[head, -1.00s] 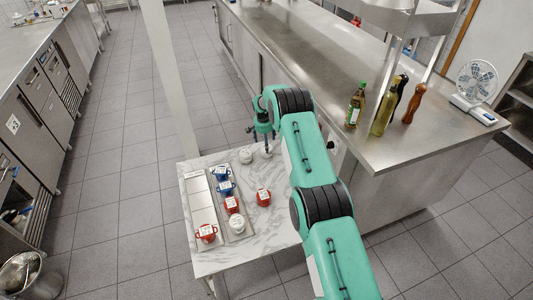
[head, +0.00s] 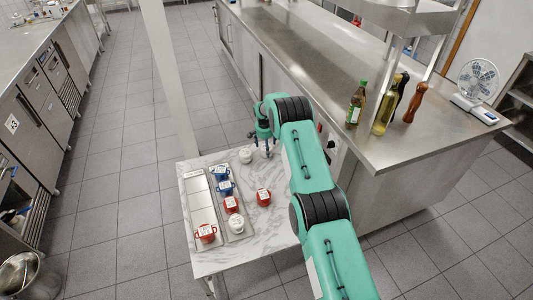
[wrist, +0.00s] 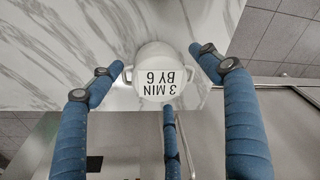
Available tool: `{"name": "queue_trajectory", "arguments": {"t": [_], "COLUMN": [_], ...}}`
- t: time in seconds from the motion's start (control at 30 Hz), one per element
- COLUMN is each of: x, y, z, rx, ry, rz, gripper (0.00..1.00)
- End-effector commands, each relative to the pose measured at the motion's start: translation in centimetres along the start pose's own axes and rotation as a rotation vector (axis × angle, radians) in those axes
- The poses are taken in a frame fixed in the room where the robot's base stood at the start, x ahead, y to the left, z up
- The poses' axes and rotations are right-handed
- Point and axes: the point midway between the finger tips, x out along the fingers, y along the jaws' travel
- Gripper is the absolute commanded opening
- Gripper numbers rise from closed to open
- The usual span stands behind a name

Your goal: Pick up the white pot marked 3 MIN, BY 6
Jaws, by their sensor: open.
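The white pot marked 3 MIN, BY 6 (wrist: 159,70) is in the upper middle of the wrist view, upright, with its label on top and a small handle on each side. In the head view this white pot (head: 245,155) stands on the marble table, off the tray. My gripper (wrist: 155,60) is open, with blue fingers spread to the left and right of the pot and a third finger at its near side. Whether any finger touches the pot I cannot tell. In the head view my gripper (head: 264,141) is just right of and above the pot.
A separate red pot (head: 263,197) stands right of the tray. The steel counter (head: 372,143) with bottles is close on the right.

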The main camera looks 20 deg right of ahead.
Motion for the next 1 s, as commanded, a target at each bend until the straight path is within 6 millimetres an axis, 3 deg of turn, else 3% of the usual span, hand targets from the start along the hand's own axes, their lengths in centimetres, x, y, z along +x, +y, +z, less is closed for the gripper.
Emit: {"name": "queue_trajectory", "arguments": {"t": [0.73, 1.0], "x": [0.79, 0.8], "y": [-0.02, -0.02], "z": [-0.03, -0.03], "rx": [0.0, 0.0], "ry": [0.001, 0.001], "rz": [0.0, 0.0], "gripper": [0.78, 0.24]}}
